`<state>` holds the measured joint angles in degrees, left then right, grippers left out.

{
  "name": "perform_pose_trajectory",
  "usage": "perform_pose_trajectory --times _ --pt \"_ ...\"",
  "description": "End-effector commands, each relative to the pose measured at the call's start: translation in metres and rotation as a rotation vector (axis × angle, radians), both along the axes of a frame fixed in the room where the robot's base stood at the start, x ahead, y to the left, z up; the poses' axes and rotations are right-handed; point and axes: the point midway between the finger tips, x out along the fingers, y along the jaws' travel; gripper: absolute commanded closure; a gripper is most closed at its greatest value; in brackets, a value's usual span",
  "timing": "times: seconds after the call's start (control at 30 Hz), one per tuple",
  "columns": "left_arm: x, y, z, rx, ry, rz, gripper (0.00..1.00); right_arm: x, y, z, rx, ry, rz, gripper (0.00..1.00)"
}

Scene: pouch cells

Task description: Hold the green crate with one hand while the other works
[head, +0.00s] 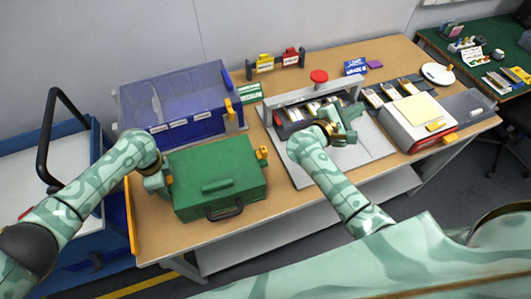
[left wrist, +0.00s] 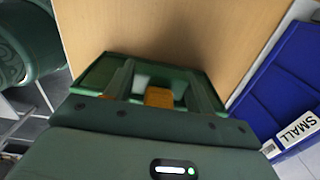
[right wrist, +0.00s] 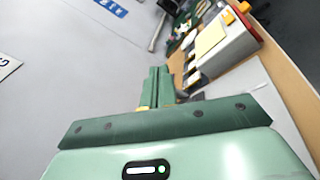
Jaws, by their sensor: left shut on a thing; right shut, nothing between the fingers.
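The green crate (head: 215,177) stands closed on the wooden table at the left, in front of a blue bin. In the left wrist view the crate (left wrist: 95,76) shows with an orange latch between the fingers (left wrist: 152,92). My right gripper (head: 343,137) is shut and empty, above the grey plate of the press station, right of the crate. Its closed fingers also show in the right wrist view (right wrist: 158,88).
A blue bin with a clear lid (head: 175,100) stands behind the crate. A press station with a red knob (head: 319,76) holds several pouch cells. A white device with a yellow pad (head: 418,110) is at the right. Bare table (head: 245,228) lies in front of the crate.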

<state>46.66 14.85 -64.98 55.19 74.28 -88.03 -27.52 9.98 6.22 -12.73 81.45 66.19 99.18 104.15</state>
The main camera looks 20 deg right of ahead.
Motion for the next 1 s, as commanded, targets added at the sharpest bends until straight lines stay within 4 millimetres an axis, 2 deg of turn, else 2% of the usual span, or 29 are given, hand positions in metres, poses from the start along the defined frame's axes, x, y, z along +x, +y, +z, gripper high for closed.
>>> perform_pose_trajectory --times 0.03,0.07,0.1,0.17,0.2,0.27,0.3,0.43,0.5,0.63,1.0 --pt "0.000 -0.001 0.000 -0.001 -0.001 -0.001 0.83 -0.005 0.001 0.008 -0.225 0.119 0.088 1.00" --pt "0.000 -0.001 0.000 -0.001 -0.001 -0.001 0.83 -0.005 0.007 0.014 -0.373 0.197 0.146 1.00" --pt "0.000 -0.001 0.000 -0.001 -0.001 -0.001 0.83 -0.006 0.019 0.017 -0.575 0.309 0.222 1.00" --pt "0.000 -0.001 0.000 -0.001 -0.001 -0.001 0.83 -0.008 0.045 0.012 -0.867 0.477 0.329 1.00" --pt "0.000 -0.001 0.000 -0.001 -0.001 -0.001 0.83 -0.011 0.064 0.002 -1.053 0.587 0.394 1.00" --pt "0.000 -0.001 0.000 -0.001 -0.001 -0.001 0.83 -0.020 0.091 -0.020 -1.314 0.738 0.483 1.00" --pt "0.000 -0.001 0.000 -0.001 -0.001 -0.001 0.83 -0.028 0.106 -0.038 -1.476 0.830 0.533 1.00" --pt "0.000 -0.001 0.001 -0.001 -0.001 -0.001 0.83 -0.057 0.137 -0.092 -1.872 1.042 0.644 1.00" --pt "0.000 -0.001 0.001 -0.001 -0.001 -0.002 0.83 -0.070 0.144 -0.111 -2.003 1.107 0.674 1.00" --pt "0.000 -0.001 0.001 -0.002 -0.001 -0.001 0.83 -0.082 0.149 -0.128 -2.123 1.162 0.699 1.00" --pt "0.000 -0.001 0.001 -0.002 -0.001 -0.001 0.83 -0.081 0.150 -0.130 -2.137 1.168 0.701 1.00"
